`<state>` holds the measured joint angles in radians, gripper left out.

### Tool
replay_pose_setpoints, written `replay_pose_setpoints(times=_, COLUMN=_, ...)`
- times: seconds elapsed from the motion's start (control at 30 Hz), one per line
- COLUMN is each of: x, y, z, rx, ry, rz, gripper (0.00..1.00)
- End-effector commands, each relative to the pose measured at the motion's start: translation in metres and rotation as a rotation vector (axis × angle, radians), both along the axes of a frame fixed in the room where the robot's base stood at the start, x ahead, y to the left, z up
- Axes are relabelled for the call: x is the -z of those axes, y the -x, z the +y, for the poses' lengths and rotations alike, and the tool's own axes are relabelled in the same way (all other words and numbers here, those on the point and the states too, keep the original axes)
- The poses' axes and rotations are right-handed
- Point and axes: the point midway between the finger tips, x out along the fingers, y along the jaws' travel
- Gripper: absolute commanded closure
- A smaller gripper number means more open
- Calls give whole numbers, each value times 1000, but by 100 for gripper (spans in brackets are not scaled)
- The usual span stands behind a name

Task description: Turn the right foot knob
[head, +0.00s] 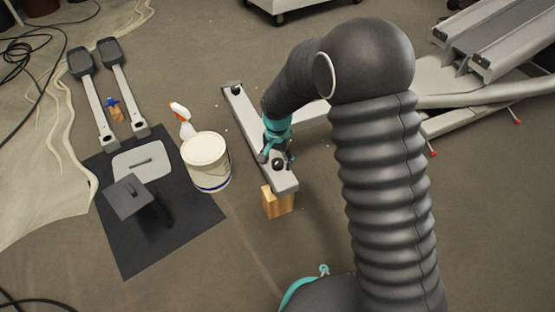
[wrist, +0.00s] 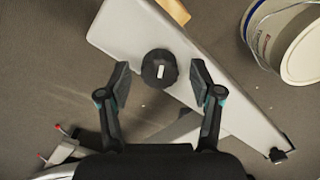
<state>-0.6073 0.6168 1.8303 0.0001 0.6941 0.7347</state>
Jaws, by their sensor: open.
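A round black foot knob (head: 278,163) sits on the near end of the light grey crossbar (head: 246,118). In the wrist view the knob (wrist: 159,68) has a small white mark on its top. My gripper (wrist: 160,79) is open, with one finger on each side of the knob and a visible gap on both sides. In the head view my gripper (head: 275,156) is over the near end of the bar and partly hides the knob. A second black knob (head: 237,88) is at the bar's far end; it also shows in the wrist view (wrist: 278,155).
A wooden block (head: 277,201) is under the bar's near end. A white bucket (head: 206,163) and a spray bottle (head: 183,120) stand left of the bar. A black mat (head: 125,255) holds grey parts. Pedal arms (head: 92,100) lie far left. The machine frame (head: 470,85) is at right.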

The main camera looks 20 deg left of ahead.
Motion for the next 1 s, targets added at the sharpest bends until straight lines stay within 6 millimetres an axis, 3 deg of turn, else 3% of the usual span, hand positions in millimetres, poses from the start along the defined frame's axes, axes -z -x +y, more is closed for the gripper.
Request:
replay_pose_setpoints(times=0.1, x=0, y=0, z=0, rx=0, ry=0, rz=0, gripper=35)
replay_pose_setpoints(times=0.13, x=0, y=0, z=0, rx=0, ry=0, rz=0, gripper=40)
replay_pose_setpoints(times=0.3, x=0, y=0, z=0, rx=0, ry=0, rz=0, gripper=83)
replay_pose_setpoints(times=0.37, x=0, y=0, z=0, rx=0, ry=0, rz=0, gripper=95)
replay_pose_setpoints(times=0.73, x=-1, y=0, z=0, rx=-50, ry=0, rz=0, gripper=95)
replay_pose_setpoints(times=1.0, x=-1, y=0, z=0, rx=-226, ry=0, rz=0, gripper=95)
